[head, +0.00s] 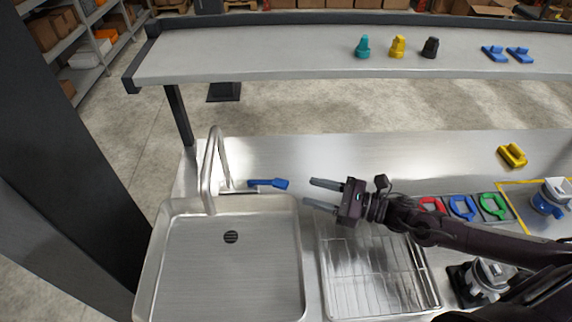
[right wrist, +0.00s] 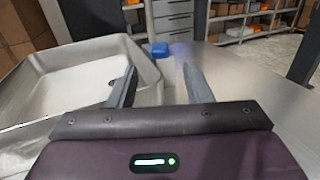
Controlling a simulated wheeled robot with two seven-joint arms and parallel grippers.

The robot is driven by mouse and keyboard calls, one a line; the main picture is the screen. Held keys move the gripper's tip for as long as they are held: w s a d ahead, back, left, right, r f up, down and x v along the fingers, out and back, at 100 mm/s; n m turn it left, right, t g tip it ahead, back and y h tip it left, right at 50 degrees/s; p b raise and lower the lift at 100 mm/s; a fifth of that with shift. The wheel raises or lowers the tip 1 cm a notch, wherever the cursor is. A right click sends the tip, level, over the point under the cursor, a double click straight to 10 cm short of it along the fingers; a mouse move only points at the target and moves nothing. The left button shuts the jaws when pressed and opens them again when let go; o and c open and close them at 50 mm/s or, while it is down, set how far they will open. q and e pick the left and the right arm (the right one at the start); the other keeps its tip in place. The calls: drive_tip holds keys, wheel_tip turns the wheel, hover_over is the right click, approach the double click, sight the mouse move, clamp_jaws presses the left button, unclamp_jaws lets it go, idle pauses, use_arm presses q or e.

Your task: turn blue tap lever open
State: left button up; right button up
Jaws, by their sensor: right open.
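The blue tap lever (head: 268,183) lies at the base of the silver tap (head: 214,165), pointing right along the back rim of the sink (head: 230,260). In the right wrist view the blue lever end (right wrist: 159,49) shows ahead, between the finger directions. My right gripper (head: 320,194) is open and empty, to the right of the lever and apart from it, with its fingers pointing left. In the right wrist view the open fingers (right wrist: 160,82) have nothing between them. My left gripper is not in view.
A wire drying rack (head: 380,270) lies under my right arm. Red, blue (head: 462,207) and green ring-like pieces sit to the right, near a yellow block (head: 512,156). A raised shelf (head: 290,55) spans the back. The counter behind the gripper is clear.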

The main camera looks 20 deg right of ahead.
sight(287, 184)
drive_tip(key=p+x, duration=0.2)
drive_tip(key=x, duration=0.4)
drive_tip(key=shift+w+a, duration=0.2)
drive_tip(key=shift+w+a+f, duration=0.1)
drive_tip(key=shift+w+a, duration=0.25)
drive_tip(key=shift+a, duration=0.15)
clamp_jaws()
